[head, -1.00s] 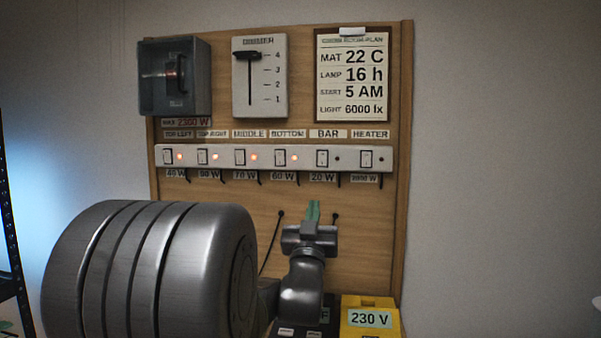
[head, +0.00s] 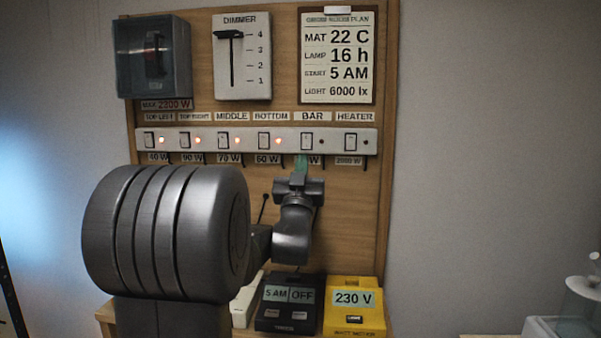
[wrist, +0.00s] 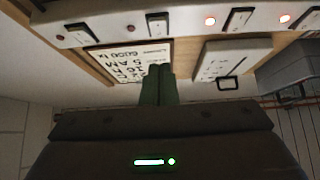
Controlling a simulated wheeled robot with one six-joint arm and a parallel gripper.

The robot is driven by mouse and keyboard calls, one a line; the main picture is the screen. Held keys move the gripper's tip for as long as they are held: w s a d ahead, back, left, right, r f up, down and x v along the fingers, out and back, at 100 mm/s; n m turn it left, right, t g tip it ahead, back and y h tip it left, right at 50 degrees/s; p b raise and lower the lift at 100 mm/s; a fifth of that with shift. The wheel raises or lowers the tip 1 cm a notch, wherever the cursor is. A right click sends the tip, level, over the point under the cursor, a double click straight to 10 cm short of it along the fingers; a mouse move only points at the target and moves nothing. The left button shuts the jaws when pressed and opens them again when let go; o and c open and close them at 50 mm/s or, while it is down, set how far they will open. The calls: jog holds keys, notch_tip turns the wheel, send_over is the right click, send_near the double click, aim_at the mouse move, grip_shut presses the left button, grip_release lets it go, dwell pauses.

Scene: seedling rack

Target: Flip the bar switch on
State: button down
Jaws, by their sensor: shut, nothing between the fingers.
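The bar switch (head: 307,141) is a white rocker on the white switch strip (head: 342,134), under the BAR label (head: 313,117). Its small lamp (head: 323,142) is dark. My gripper (head: 300,162) is just below the bar switch, its green fingertips partly covering the wattage label there. In the wrist view the green fingers (wrist: 159,84) are shut together and empty, pointing toward the strip, with the bar switch (wrist: 157,23) straight ahead of them. A gap shows between the tips and the switch in that view; I cannot tell its exact depth.
The heater switch (head: 350,142), its lamp dark, is right of the bar switch. The bottom switch (head: 263,141), its lamp lit, is left. The dimmer (head: 243,56) and plan card (head: 337,55) hang above. A black timer (head: 288,303) and yellow meter (head: 351,306) stand below.

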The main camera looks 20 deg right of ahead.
aim_at(306, 146)
jog(key=shift+w+d+r+p, duration=0.25)
jog(key=shift+w+d, duration=0.3)
jog(key=shift+w, duration=0.35)
jog(key=shift+w+d+r+p, duration=0.2)
jog(key=shift+w+d+p, duration=0.25)
jog(key=shift+w, duration=0.45)
jog(key=shift+w+d+r+p, duration=0.2)
jog(key=shift+w+d, duration=0.45)
jog(key=shift+w, duration=0.25)
jog(key=shift+w+d+f+b, duration=0.1)
jog(key=shift+f+b, duration=0.2)
jog(key=shift+b, duration=0.4)
jog(key=shift+w+d+r, duration=0.1)
jog(key=shift+w+r, duration=0.05)
